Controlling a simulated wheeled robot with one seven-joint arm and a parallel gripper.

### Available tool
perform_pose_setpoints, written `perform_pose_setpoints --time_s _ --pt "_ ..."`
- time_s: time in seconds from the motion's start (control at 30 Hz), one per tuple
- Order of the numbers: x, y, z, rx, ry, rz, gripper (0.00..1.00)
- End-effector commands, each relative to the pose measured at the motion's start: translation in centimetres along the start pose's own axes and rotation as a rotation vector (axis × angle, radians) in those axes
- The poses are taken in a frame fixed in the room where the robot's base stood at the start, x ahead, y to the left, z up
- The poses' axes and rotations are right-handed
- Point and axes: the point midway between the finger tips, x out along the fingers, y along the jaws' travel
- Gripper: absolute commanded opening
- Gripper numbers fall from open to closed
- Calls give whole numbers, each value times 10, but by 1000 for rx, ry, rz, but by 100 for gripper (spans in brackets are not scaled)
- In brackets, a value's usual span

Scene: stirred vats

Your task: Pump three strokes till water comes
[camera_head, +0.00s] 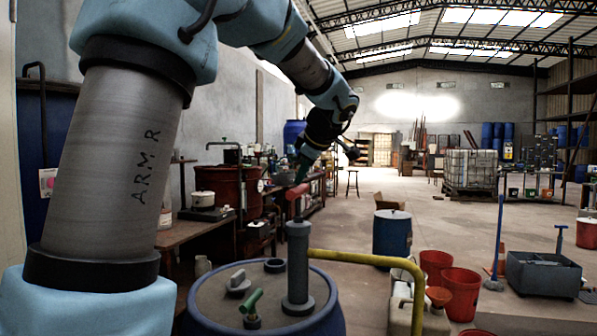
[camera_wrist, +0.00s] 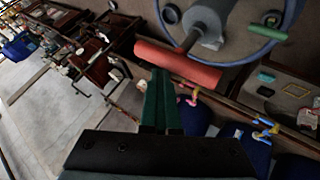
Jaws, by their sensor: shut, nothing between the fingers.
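The pump stands upright on the lid of a blue drum (camera_head: 318,310). Its grey barrel (camera_head: 298,262) carries a red crossbar handle (camera_head: 297,198) at the top. The handle also shows in the wrist view (camera_wrist: 180,64), joined to the barrel by a thin rod. A yellow spout pipe (camera_head: 365,258) runs right from the barrel and bends down over a pale canister (camera_head: 425,318). My gripper (camera_head: 301,176) has green fingers and is shut and empty. In the wrist view its fingertips (camera_wrist: 160,74) are at the handle; I cannot tell whether they touch it.
A green-handled valve (camera_head: 251,305) and grey caps (camera_head: 238,282) sit on the drum lid. Red buckets (camera_head: 460,292), a blue drum (camera_head: 392,232) and a grey tub (camera_head: 543,274) stand to the right. A cluttered bench (camera_head: 185,236) is at the left. Open floor lies beyond.

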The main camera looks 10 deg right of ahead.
Motion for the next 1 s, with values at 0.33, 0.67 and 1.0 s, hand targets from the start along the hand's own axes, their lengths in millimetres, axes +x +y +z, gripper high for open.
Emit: perform_pose_setpoints --time_s 0.33,0.67,1.0 --pt "4 -3 3 1 -1 -4 0" --pt "6 -5 4 1 -1 -4 0" --pt "8 -6 6 1 -1 -4 0"
